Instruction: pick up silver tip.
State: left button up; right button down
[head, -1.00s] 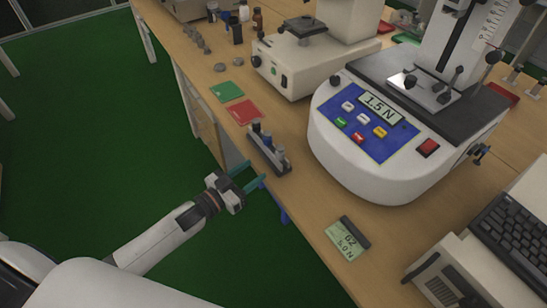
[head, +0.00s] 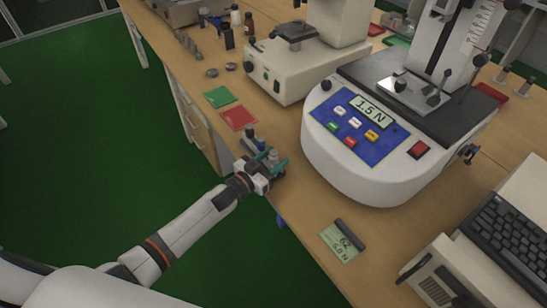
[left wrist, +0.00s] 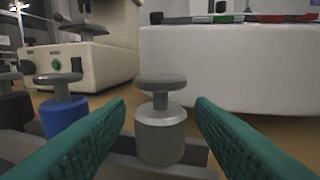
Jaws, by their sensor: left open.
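The silver tip (left wrist: 160,130), a short metal cylinder with a flat disc on top, stands upright in a dark rack (left wrist: 112,148) in the left wrist view. In the head view the silver tip (head: 273,155) is at the near end of the rack. My left gripper (head: 271,161) is open, its teal fingers around the tip. The wrist view shows the left gripper (left wrist: 161,108) with one finger on each side of the silver tip and gaps between. A blue tip (left wrist: 62,115) stands to its left, with a dark tip (left wrist: 10,100) further left. My right gripper is not in view.
The white tester (head: 370,160) reading 1.5 N stands right of the rack. Green (head: 219,97) and red (head: 238,117) cards lie beyond the rack.

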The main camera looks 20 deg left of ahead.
pick_arm(q)
jog(key=shift+c, duration=0.2)
jog(key=c, duration=1)
